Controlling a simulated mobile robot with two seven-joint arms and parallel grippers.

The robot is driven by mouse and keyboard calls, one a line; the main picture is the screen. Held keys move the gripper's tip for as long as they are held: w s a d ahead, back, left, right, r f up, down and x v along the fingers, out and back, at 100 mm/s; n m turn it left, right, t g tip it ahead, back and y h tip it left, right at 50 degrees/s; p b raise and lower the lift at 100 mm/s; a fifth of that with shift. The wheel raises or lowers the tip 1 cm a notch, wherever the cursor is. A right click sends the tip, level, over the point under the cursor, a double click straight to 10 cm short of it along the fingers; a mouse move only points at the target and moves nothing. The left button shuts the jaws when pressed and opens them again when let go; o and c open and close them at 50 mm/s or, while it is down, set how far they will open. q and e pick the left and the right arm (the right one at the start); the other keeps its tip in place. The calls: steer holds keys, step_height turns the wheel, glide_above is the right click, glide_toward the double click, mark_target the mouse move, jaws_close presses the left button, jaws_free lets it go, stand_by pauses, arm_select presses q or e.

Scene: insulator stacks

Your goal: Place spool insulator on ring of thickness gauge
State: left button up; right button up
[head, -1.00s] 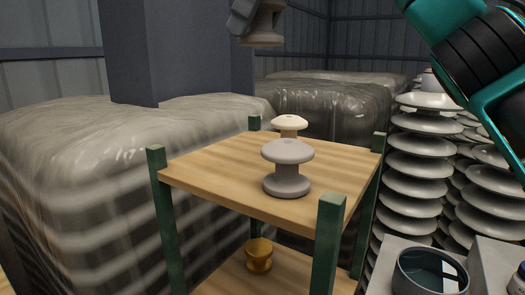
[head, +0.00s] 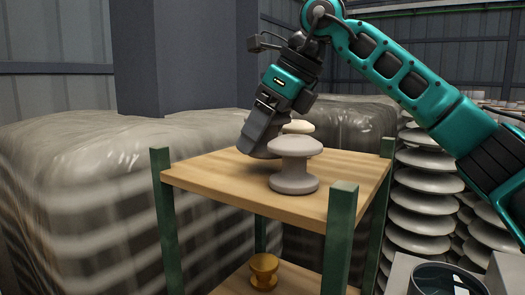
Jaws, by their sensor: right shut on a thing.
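A grey spool insulator (head: 295,168) stands upright on the wooden shelf top. A paler spool insulator (head: 298,127) shows behind it, partly hidden. My right gripper (head: 260,150) is low over the shelf top, tilted, just left of and behind the grey spool. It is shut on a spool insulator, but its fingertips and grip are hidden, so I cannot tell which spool. A dark ring (head: 447,268) on a light grey device at the lower right looks like the thickness gauge's ring; it is cut by the frame edge. My left gripper is not in view.
The shelf (head: 215,178) has green corner posts (head: 339,235) rising past its top. A brass-coloured spool (head: 264,270) stands on the lower shelf. Tall ribbed insulator stacks (head: 420,200) stand at the right. Wrapped pallets (head: 80,170) fill the left and back.

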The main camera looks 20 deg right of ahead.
steer(key=shift+f, duration=1.25)
steer(key=shift+f, duration=0.2)
steer(key=o, duration=1.2)
